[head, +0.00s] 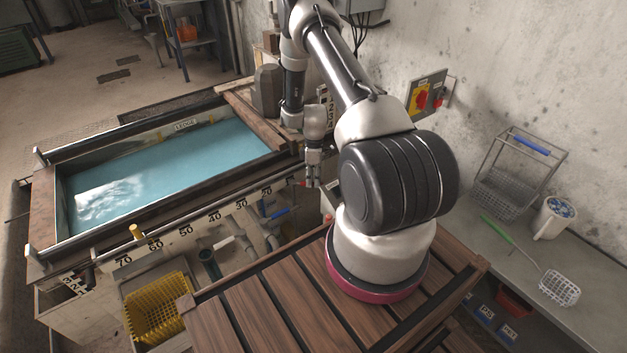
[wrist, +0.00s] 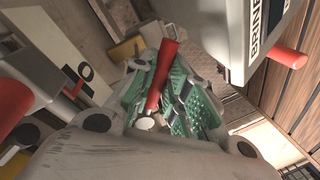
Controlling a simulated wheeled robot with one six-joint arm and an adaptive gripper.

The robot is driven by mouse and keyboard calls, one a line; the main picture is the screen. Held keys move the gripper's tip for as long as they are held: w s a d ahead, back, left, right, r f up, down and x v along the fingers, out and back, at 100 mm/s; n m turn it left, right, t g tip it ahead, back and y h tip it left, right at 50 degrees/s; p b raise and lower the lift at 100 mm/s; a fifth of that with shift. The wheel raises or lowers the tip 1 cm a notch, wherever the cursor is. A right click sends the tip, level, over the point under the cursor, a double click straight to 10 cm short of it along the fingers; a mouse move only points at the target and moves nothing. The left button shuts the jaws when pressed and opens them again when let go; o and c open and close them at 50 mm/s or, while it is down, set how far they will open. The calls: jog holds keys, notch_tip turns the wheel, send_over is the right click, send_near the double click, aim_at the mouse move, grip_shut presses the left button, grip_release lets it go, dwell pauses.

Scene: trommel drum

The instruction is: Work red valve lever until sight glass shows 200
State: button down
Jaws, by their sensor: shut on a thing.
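My gripper (head: 313,178) hangs pointing down beside the near right end of the tank. In the wrist view my gripper (wrist: 168,95) shows green ribbed pads, shut on a red lever (wrist: 163,68) that runs between them. In the head view the lever is largely hidden by my gripper; only a trace of red shows beside the fingertips. I cannot make out a sight glass with a readable level in either view.
The tank of blue liquid (head: 160,175) has a numbered scale along its front. A yellow basket (head: 155,305) stands below. In the wrist view, other red handles (wrist: 288,57) and a white block lettered "BRIN" (wrist: 238,50) crowd the gripper. A shelf with a wire basket (head: 505,190) lies right.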

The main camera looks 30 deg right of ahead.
jog(key=c, duration=1.4)
grip_release()
jog(key=r, duration=0.4)
jog(key=w+d+r, duration=0.1)
jog(key=r, duration=0.6)
jog(key=shift+w+d+r, duration=0.25)
jog(key=shift+w+r, duration=0.15)
